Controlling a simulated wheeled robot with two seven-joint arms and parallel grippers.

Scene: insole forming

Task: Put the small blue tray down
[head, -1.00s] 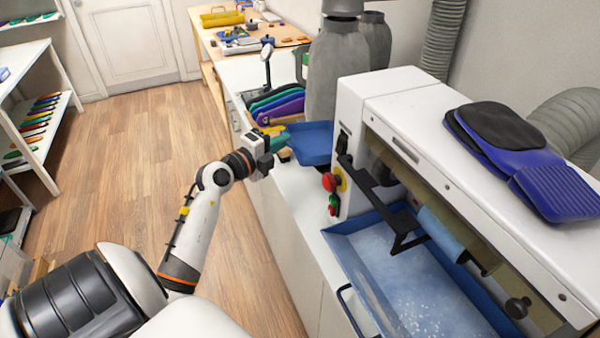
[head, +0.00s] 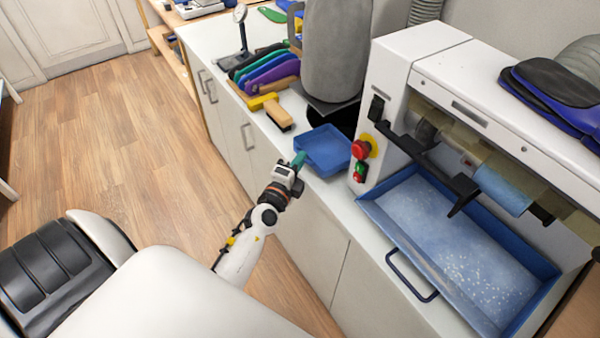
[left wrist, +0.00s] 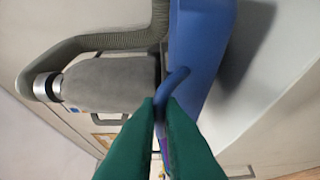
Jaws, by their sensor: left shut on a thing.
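The small blue tray (head: 324,148) is over the white counter, left of the machine's red button, in the head view. My left gripper (head: 299,160) is at the tray's near left edge. In the left wrist view the green fingers of my left gripper (left wrist: 160,105) are shut on the tray's blue handle (left wrist: 174,84), and the tray's blue side (left wrist: 200,50) runs upward behind it. Whether the tray touches the counter is hard to tell. My right gripper is not in view.
The white machine (head: 440,60) stands right of the tray, with a large blue dust tray (head: 440,250) under it. A grey cylinder (head: 335,50) is behind the small tray. A wooden-handled brush (head: 272,110) and coloured insoles (head: 268,72) lie further left on the counter (head: 225,45).

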